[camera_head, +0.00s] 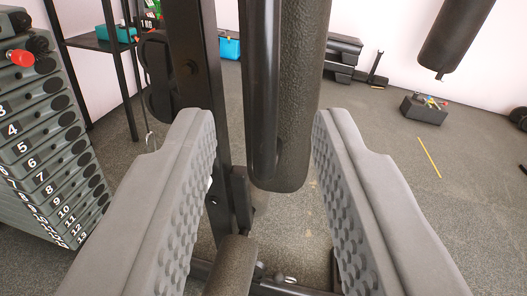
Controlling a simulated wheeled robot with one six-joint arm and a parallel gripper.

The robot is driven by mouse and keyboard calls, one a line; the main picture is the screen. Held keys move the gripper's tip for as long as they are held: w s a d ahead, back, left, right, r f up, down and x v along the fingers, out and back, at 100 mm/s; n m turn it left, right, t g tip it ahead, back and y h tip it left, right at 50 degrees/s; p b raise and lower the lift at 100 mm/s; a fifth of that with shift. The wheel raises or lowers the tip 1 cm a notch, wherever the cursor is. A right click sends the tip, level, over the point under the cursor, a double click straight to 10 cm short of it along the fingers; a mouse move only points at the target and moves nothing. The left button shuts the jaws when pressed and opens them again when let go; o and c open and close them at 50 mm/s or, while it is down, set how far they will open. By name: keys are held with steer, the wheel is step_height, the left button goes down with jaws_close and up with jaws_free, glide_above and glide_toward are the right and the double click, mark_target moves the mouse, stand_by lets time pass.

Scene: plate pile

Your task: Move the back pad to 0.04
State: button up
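A long dark, textured pad (303,95), which I take to be the back pad, hangs upright in the middle of the view, with a rounded lower end. A smooth black upright part (262,90) runs along its left side. My gripper (263,118) is open, its two grey, studded fingers spread wide on either side of the pad. The pad and the black part show in the gap between the fingers, with visible space on both sides. I cannot tell how far beyond the fingertips the pad is.
A black upright frame post (193,70) stands left of the pad. A dark roller (232,268) is low in front. A numbered weight stack (35,150) is at left, and a dark hanging cylinder (456,38) at upper right. A small black box (423,111) sits on open floor at right.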

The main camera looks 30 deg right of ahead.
steer(key=v, duration=1)
steer(key=shift+s, duration=0.2)
steer(key=shift+a, duration=0.1)
